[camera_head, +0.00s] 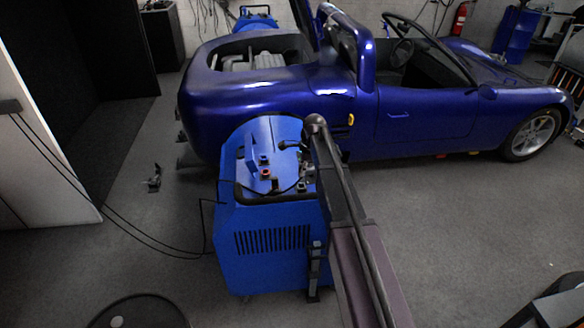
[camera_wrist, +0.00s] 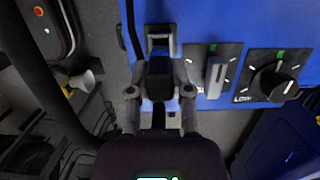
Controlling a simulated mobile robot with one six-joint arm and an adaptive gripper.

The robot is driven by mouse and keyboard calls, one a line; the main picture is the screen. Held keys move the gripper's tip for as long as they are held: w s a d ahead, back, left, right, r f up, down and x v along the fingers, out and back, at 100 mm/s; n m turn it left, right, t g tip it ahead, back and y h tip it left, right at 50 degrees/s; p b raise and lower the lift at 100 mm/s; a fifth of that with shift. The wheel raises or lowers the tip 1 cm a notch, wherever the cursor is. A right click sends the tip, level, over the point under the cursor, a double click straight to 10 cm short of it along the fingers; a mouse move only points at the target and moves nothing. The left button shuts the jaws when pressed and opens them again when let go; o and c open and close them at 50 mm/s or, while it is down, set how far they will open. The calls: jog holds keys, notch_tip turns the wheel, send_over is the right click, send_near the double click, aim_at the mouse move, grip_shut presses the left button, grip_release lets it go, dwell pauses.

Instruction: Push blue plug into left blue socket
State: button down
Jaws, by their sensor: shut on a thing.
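My gripper (camera_wrist: 160,88) is shut on a dark, block-shaped body (camera_wrist: 159,76) in the wrist view. In the head view my gripper (camera_head: 304,176) is at the right side of the top of the blue dynamometer (camera_head: 268,268), small and partly hidden by my arm.
Right of the socket are a lever switch (camera_wrist: 215,76) and a round knob marked LOW (camera_wrist: 274,83). A red-rimmed fitting (camera_head: 265,173) stands on the dynamometer's top. A blue car (camera_head: 430,118) stands close behind. Black cables (camera_head: 110,218) hang at left.

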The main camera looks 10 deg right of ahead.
notch_tip(320, 180, up, 18)
jog(key=p, duration=1.7)
jog(key=shift+f, duration=0.15)
jog(key=shift+d, duration=0.1)
